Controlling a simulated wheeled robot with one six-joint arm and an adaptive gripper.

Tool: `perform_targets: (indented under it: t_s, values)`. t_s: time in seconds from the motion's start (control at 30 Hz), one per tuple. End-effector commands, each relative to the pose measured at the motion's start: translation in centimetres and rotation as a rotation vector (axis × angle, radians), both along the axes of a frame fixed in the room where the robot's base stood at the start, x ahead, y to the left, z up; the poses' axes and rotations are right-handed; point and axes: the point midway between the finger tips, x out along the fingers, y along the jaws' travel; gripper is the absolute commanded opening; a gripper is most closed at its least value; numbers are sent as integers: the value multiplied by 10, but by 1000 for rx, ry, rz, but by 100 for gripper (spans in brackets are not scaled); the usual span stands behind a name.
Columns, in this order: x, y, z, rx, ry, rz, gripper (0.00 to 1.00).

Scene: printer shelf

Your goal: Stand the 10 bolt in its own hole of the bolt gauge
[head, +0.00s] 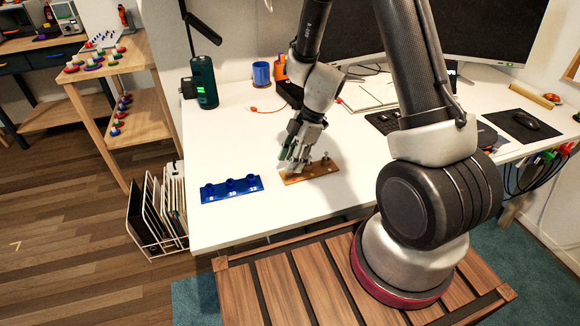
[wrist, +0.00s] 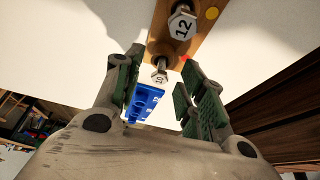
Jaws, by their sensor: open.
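The 10 bolt (wrist: 160,75) shows its numbered head between my fingers in the wrist view, at the wooden board. My gripper (wrist: 162,60) is open around it, with green-padded fingers apart on either side; I see no clear contact. In the head view my gripper (head: 293,165) is low over the left part of the wooden board (head: 325,170) and hides the 10 bolt. The blue bolt gauge (head: 231,189), with several raised round holes, lies on the desk left of the board. Part of the gauge shows beyond the left finger in the wrist view (wrist: 146,100).
A 12 bolt (wrist: 182,26) stands on the same board, close by; a bolt also shows at the board's right part in the head view (head: 326,158). A green flask (head: 206,82) and a blue mug (head: 261,74) stand further back. White desk around the gauge is clear.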

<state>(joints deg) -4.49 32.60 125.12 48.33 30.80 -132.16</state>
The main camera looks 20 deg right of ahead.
Motion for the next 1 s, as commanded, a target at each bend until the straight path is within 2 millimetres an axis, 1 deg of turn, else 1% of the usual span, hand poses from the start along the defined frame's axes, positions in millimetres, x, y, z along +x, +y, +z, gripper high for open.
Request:
perform_targets:
  t_s: [0.17,0.2,0.27,0.4,0.43,0.77,0.87,1.0]
  values:
    - [0,0,0,0,-1,0,40]
    - [0,0,0,0,-1,0,38]
    - [0,0,0,0,-1,0,27]
    - [0,0,0,0,-1,-1,2]
    - [0,0,0,0,-1,-1,0]
    - [0,0,1,0,-1,0,0]
    - [1,1,7,1,-2,-2,0]
    - [1,0,25,0,-5,0,0]
